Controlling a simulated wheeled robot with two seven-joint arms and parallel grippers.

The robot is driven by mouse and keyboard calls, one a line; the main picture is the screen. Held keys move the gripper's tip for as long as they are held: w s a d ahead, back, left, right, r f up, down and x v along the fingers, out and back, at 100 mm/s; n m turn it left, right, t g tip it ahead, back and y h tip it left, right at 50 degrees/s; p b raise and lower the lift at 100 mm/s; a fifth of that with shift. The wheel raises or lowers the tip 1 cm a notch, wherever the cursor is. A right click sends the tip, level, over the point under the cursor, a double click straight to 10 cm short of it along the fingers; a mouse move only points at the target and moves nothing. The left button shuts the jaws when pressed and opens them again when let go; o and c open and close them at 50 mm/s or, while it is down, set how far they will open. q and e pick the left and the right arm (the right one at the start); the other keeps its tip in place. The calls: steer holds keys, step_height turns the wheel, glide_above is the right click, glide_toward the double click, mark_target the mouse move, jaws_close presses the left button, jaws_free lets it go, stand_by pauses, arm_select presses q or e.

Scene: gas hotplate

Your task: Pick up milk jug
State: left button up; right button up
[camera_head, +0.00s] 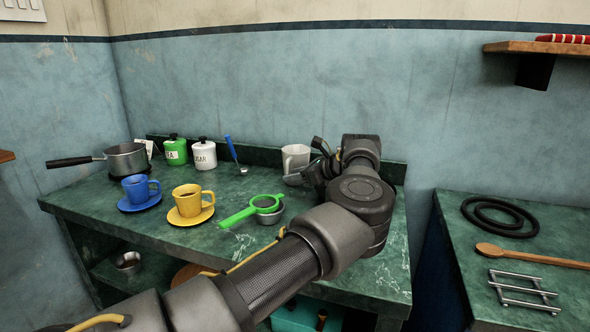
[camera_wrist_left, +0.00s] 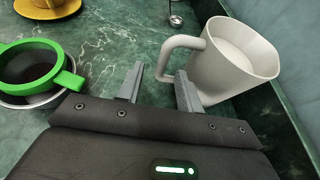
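The white milk jug (camera_head: 295,160) stands upright at the back of the green marbled counter, near the backsplash. In the left wrist view the milk jug (camera_wrist_left: 237,62) is at the upper right, with white milk inside and its handle pointing left. My left gripper (camera_head: 312,160) is beside the jug in the head view. In the wrist view my left gripper (camera_wrist_left: 158,82) is open, with its two fingers apart just below the handle's lower end. The right finger is close to the jug; I cannot tell whether it touches. My right gripper is not in view.
A green strainer (camera_head: 262,205) rests on a metal bowl left of my arm. Yellow (camera_head: 188,200) and blue (camera_head: 137,188) cups stand on saucers farther left. A saucepan (camera_head: 127,157), tea (camera_head: 176,151) and sugar (camera_head: 204,155) canisters and a blue-handled ladle (camera_head: 232,150) line the back.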

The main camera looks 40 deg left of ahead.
arm_select(q)
steer(key=x, duration=0.5)
steer(key=shift+c, duration=0.5)
jaws_close()
